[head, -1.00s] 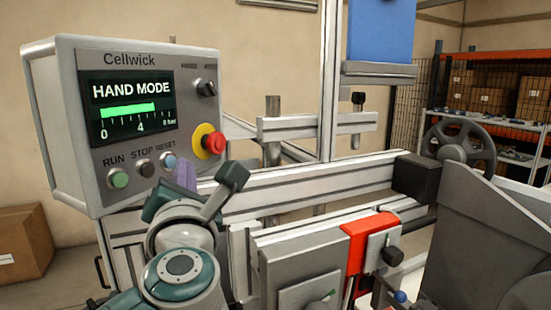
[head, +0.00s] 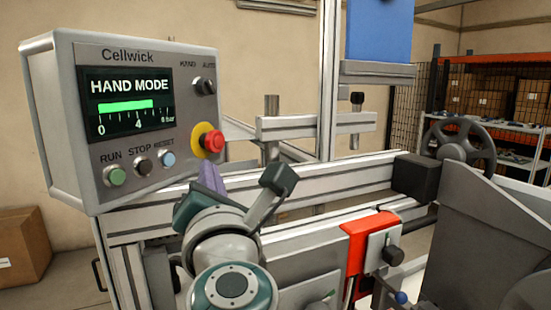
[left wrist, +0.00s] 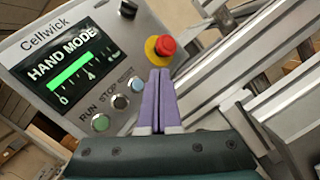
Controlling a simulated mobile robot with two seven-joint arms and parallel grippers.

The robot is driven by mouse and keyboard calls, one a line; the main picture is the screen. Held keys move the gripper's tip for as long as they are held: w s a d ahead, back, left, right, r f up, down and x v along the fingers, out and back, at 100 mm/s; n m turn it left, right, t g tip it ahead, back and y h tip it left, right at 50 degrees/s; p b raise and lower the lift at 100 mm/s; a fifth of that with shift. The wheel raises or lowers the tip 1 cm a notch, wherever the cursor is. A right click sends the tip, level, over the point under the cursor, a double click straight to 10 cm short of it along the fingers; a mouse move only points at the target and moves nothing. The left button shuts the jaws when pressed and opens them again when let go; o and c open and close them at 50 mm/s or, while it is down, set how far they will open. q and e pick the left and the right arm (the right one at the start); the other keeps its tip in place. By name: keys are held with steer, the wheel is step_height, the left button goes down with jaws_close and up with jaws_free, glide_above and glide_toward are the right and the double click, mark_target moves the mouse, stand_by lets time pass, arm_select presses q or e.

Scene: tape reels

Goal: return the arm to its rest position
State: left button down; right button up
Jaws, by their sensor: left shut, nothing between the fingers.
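My left arm comes up from the bottom in the head view, in front of the machine frame. My left gripper (head: 211,178) has purple fingers that point up, below and near the red emergency-stop knob on the panel. In the left wrist view the two purple fingers (left wrist: 159,100) lie side by side, shut with nothing between them. The grey Cellwick control panel (head: 60,120) stands at the left. Its screen (head: 130,100) reads HAND MODE with a green bar. My right gripper is not in view.
The panel carries a red emergency-stop knob (head: 212,142) and a mode knob (head: 203,86). Aluminium rails (head: 310,185) run behind my arm. A red bracket (head: 366,238) and a grey handwheel (head: 460,145) are to the right. A cardboard box (head: 22,245) stands at the lower left.

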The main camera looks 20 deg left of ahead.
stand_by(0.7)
arm_select(q)
steer(key=d+r+m+t+h, duration=0.3)
steer(key=d+m+t+h, duration=0.3)
steer(key=d+m+h, duration=0.95)
steer(key=s+d+f+m+g+h, duration=0.35)
steer(key=s+f+m+g, duration=0.5)
steer(key=m, duration=0.85)
steer(key=s+a+f+m+g+y, duration=0.35)
steer(key=s+a+f, duration=0.2)
steer(key=s, duration=0.35)
steer(key=s+a+f+m+g+y, duration=0.25)
steer(key=s+a+f+g, duration=0.3)
steer(key=s, duration=0.35)
step_height(320, 180, up, 12)
steer(key=p, duration=1.2)
steer(key=shift+w+r, duration=0.25)
steer(key=shift+w, duration=0.1)
